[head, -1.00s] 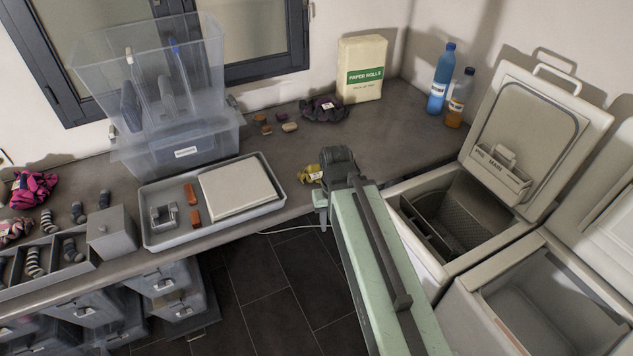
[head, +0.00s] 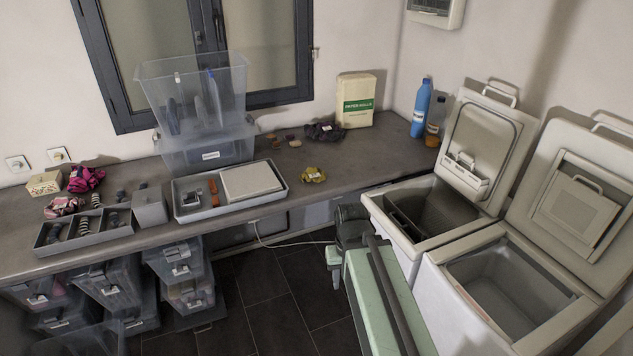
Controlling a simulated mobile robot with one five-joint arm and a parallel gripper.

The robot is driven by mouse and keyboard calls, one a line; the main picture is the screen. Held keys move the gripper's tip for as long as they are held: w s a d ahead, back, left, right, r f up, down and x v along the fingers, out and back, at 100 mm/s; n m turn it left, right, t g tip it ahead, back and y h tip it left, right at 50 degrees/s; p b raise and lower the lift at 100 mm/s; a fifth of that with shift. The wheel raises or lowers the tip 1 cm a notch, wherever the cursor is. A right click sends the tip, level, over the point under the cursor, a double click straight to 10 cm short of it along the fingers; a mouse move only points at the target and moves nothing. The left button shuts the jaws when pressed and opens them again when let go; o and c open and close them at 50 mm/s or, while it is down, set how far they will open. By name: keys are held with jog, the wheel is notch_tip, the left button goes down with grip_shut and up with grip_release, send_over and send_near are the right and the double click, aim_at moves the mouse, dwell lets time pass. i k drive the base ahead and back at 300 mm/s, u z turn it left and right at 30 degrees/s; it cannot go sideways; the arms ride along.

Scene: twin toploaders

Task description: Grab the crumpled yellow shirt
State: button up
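The crumpled yellow shirt (head: 313,175) lies in a small heap on the dark counter, right of the grey tray, with a pale label on it. It is in full view. My gripper (head: 335,262) is at the far end of my green arm, in front of the counter edge and lower right of the shirt in the picture. It looks apart from the shirt.
Two open toploaders (head: 372,202) (head: 440,290) stand at right. The counter (head: 375,160) right of the shirt is clear.

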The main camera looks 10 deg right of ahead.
aim_at(314, 174)
jog(key=u, duration=0.15)
jog(key=i, duration=0.85)
jog(key=u, duration=0.8)
jog(key=i, duration=0.75)
jog(key=u, duration=0.55)
jog(key=k, duration=0.6)
jog(key=u, duration=0.2)
jog(key=i, duration=1.1)
jog(key=z, duration=0.1)
